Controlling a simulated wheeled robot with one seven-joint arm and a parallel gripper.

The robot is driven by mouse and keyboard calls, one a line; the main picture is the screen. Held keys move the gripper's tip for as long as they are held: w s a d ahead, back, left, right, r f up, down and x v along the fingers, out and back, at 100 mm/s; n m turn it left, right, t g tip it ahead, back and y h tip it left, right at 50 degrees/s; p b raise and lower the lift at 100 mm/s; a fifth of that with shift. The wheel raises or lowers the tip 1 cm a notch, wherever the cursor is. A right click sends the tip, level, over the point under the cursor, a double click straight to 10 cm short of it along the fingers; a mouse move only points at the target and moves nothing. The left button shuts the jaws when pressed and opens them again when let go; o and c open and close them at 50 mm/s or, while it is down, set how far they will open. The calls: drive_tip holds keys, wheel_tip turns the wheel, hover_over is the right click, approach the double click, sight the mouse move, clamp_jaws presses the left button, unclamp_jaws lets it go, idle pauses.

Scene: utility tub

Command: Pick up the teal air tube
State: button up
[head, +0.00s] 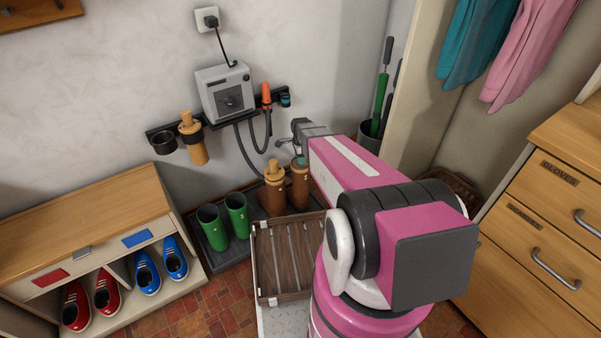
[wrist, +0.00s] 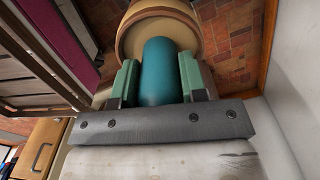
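The teal air tube (wrist: 160,72) fills the space between the two green fingers of my gripper (wrist: 161,80) in the wrist view. Both fingers lie against its sides, so the gripper looks shut on it. Its far end meets the round tan-and-brown top of a boot (wrist: 124,40); how deep it sits inside is hidden. In the head view my gripper (head: 300,146) is above the right brown boot (head: 299,190), and a small bit of teal (head: 300,161) shows at the boot's top.
The left brown boot (head: 273,198) stands close beside, with a tan tube in it. Green boots (head: 224,222) stand left. A slatted wooden crate (head: 257,262) is in front. The wall dryer (head: 225,92) has hoses and a rack (head: 163,143) behind. A drawer cabinet (head: 545,235) is right.

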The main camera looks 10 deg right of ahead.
drive_tip(key=shift+r, duration=0.1)
wheel_tip(320, 180, up, 10)
drive_tip(key=shift+f, duration=0.1)
idle(0.5)
drive_tip(key=o, duration=0.5)
drive_tip(key=c, duration=0.5)
drive_tip(key=shift+o, duration=0.2)
wheel_tip(320, 180, up, 10)
idle(0.9)
